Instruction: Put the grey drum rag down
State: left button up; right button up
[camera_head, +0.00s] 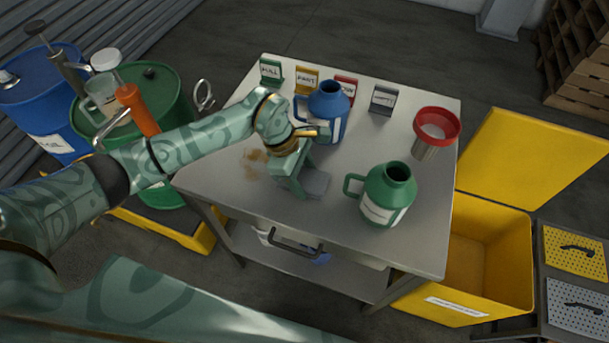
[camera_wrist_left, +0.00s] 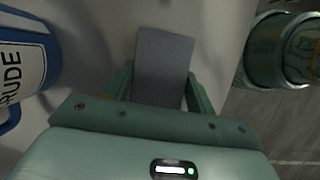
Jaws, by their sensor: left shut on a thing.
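The grey drum rag (camera_head: 316,185) is a flat grey piece at the tip of my left gripper (camera_head: 292,180), over the middle of the metal table (camera_head: 240,190). My left gripper is shut on the rag. In the left wrist view the rag (camera_wrist_left: 163,65) sticks out between the two green fingers (camera_wrist_left: 160,88). The rag is at or very close to the tabletop; I cannot tell whether it touches. Its gripped end is hidden by the gripper. My right gripper is not in view.
A blue jug (camera_head: 329,108) stands behind the gripper, a green jug (camera_head: 386,195) to its right. A red funnel (camera_head: 437,125) and several small label stands (camera_head: 383,99) are at the back and right. A brown stain (camera_head: 254,160) lies left of the gripper. An open yellow bin (camera_head: 470,260) stands right.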

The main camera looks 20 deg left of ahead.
pick_arm(q)
jog(key=shift+r, duration=0.1)
jog(key=o, duration=0.4)
jog(key=shift+f, duration=0.2)
jog(key=o, duration=0.5)
jog(key=shift+r, duration=0.35)
jog(key=p+v, duration=0.3)
jog(key=v, duration=0.8)
jog(key=shift+a+r, duration=0.15)
jog(key=shift+r, duration=0.2)
